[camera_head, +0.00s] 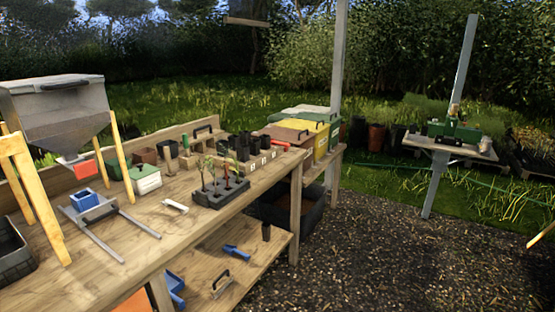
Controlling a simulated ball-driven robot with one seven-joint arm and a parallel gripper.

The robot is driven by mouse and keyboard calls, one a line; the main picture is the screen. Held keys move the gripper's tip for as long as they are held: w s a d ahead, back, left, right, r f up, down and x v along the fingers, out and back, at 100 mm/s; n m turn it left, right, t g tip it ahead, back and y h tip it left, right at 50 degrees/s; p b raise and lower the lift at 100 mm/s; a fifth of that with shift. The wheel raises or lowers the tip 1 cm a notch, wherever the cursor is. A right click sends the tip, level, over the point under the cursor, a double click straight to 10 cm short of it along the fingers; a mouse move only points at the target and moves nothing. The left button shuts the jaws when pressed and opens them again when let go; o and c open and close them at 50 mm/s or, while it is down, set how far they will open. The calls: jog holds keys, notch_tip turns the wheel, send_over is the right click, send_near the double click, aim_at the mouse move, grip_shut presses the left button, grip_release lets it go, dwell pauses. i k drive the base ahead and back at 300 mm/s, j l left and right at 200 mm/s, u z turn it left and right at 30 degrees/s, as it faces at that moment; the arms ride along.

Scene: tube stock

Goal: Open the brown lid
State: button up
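A grey hopper (55,105) at the left has a closed grey top with a dark handle. My gripper is not in view.
A blue tool (236,251) lies on the lower shelf. Gravel (370,250) at the right is clear.

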aim_at(296, 138)
jog(key=i+l+z, duration=0.15)
jog(key=i, duration=0.8)
jog(key=i+l+z, duration=0.1)
jog(key=i, duration=0.9)
jog(key=i+l+u, duration=0.25)
jog(key=i, duration=0.2)
jog(key=i+l+u, duration=0.3)
jog(key=i, duration=0.15)
jog(key=j, duration=0.1)
